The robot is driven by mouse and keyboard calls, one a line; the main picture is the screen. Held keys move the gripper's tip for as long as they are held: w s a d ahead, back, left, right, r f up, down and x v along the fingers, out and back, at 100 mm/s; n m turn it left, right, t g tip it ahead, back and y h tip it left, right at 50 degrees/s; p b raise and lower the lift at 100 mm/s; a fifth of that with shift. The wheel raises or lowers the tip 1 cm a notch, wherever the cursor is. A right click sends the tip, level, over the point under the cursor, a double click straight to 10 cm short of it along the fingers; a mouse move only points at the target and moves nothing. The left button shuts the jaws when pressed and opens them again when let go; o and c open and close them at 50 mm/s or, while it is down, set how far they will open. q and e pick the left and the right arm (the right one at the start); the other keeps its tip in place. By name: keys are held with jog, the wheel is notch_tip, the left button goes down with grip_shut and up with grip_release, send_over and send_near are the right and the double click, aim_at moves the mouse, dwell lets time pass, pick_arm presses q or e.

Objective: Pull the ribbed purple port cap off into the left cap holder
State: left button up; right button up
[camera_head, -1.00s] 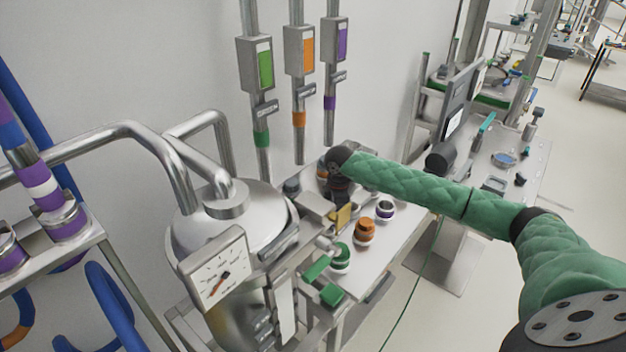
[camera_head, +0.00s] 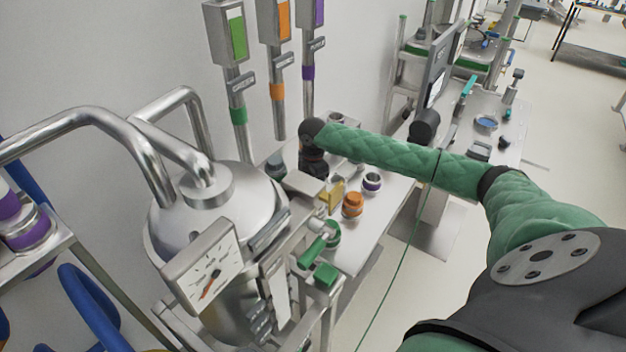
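A small round piece with a purple band (camera_head: 372,183) stands on the white bench top, right of and behind an orange cap-like piece (camera_head: 352,204). A green one (camera_head: 332,232) stands nearer, partly behind a green handle. I cannot make out ribs on the purple piece at this size. My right arm, in a green sleeve, reaches in from the right, and its dark wrist (camera_head: 314,160) points down over the bench, left of the purple piece. Its fingers are not clearly visible. My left gripper is out of view. I cannot identify the left cap holder.
A steel vessel (camera_head: 225,217) with bent pipes and a dial gauge (camera_head: 202,266) fills the left centre. A green handle (camera_head: 312,252) juts out in front of the bench. Three steel pipes with coloured labels run down the wall. A monitor (camera_head: 438,75) stands behind my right arm.

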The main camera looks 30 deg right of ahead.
jog(key=shift+f+b, duration=0.35)
jog(key=shift+f, duration=0.3)
jog(key=shift+r, duration=0.2)
jog(key=shift+r+p, duration=0.2)
jog(key=shift+p, duration=0.5)
jog(key=shift+f, duration=0.15)
jog(key=shift+f, duration=0.1)
jog(key=shift+f, duration=1.4)
jog(key=shift+f, duration=0.1)
